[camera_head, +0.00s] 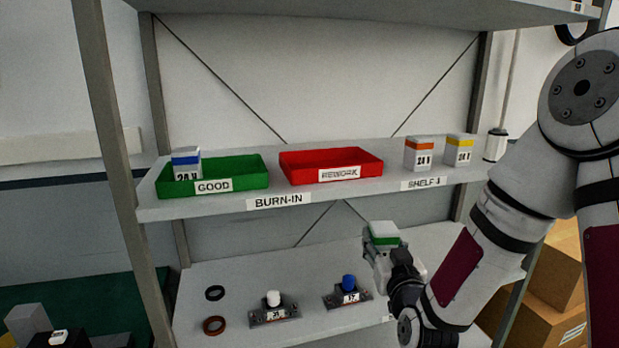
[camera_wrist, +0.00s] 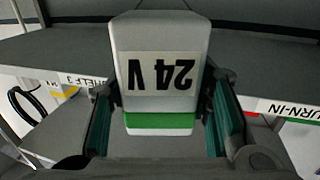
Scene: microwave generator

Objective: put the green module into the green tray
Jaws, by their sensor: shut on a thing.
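The green module is a white block with a green band (camera_head: 384,236), held up in front of the shelving, below the front edge of the upper shelf. In the wrist view the module (camera_wrist: 160,70) fills the middle, its "24 V" label upside down. My gripper (camera_head: 388,255) is shut on it, with a finger on each side; it also shows in the wrist view (camera_wrist: 160,112). The green tray (camera_head: 255,180), labelled GOOD, stands on the upper shelf at left, up and to the left of my gripper. A blue-banded module (camera_head: 186,163) stands in its left part.
A red REWORK tray (camera_head: 331,163) stands right of the green tray. Orange-banded (camera_head: 418,153) and yellow-banded (camera_head: 460,149) modules stand at the shelf's right. The lower shelf (camera_head: 240,280) holds two fixtures with white and blue knobs, and two rings. Shelf posts (camera_head: 120,170) flank the left side.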

